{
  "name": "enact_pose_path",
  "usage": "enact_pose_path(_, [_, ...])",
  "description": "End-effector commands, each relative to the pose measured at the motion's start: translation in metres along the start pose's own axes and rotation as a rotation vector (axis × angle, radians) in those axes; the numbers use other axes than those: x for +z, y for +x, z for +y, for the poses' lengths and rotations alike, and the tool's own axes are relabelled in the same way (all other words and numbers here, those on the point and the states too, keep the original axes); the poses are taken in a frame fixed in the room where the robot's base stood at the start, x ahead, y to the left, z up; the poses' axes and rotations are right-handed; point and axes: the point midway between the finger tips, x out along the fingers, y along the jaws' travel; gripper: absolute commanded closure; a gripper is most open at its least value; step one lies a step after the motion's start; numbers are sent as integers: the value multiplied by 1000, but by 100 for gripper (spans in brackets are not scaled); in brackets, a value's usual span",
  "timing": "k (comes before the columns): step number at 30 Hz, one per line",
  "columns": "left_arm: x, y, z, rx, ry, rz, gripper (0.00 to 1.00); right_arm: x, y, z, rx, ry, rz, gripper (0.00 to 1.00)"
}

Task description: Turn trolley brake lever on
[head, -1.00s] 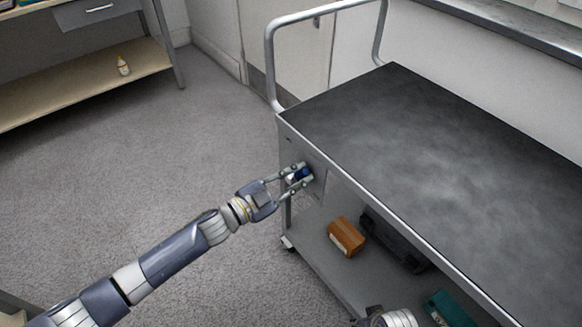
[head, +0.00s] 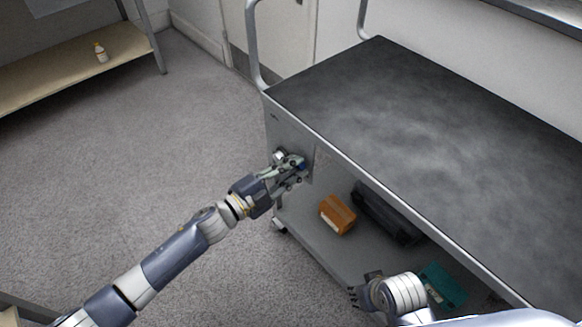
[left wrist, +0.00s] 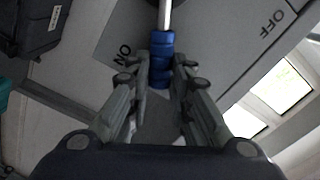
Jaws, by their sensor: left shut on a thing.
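The brake lever has a blue grip (left wrist: 161,58) on a bright metal rod. It sits on the end panel of the grey trolley (head: 440,120). My left gripper (left wrist: 156,72) has its fingers on both sides of the blue grip and is shut on it. In the left wrist view the ON mark (left wrist: 123,54) is close to the lever's left, and the OFF mark (left wrist: 273,23) is farther away at upper right. In the head view my left gripper (head: 294,172) largely hides the lever. My right gripper (head: 360,291) is low beside the trolley; its opening is unclear.
The trolley's lower shelf holds an orange-brown box (head: 337,214), a black case (head: 387,214) and a teal item (head: 443,286). A shelf with a small bottle (head: 100,52) stands at upper left. The grey carpet left of the trolley is clear.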

Motion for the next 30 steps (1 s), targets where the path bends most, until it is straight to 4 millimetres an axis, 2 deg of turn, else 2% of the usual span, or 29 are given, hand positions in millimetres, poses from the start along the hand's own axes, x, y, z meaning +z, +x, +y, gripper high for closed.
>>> enact_pose_path(8, [0, 0, 2, 4, 9, 0, 100, 0, 0, 0, 1, 1, 0, 69])
enact_pose_path(9, [0, -1, 2, 4, 9, 0, 71, 0, 0, 0, 1, 1, 0, 69])
enact_pose_path(11, [0, 0, 2, 4, 8, 0, 60, 0, 0, 0, 1, 1, 0, 69])
enact_pose_path(23, [1, -6, 1, 3, 5, -2, 60, 1, 0, 0, -1, -2, 0, 69])
enact_pose_path(26, [1, -18, 2, 4, 5, -2, 60, 1, 0, 0, -1, -1, 0, 69])
enact_pose_path(30, [1, -48, 2, 6, 6, -4, 60, 0, 0, 0, 0, -1, 0, 69])
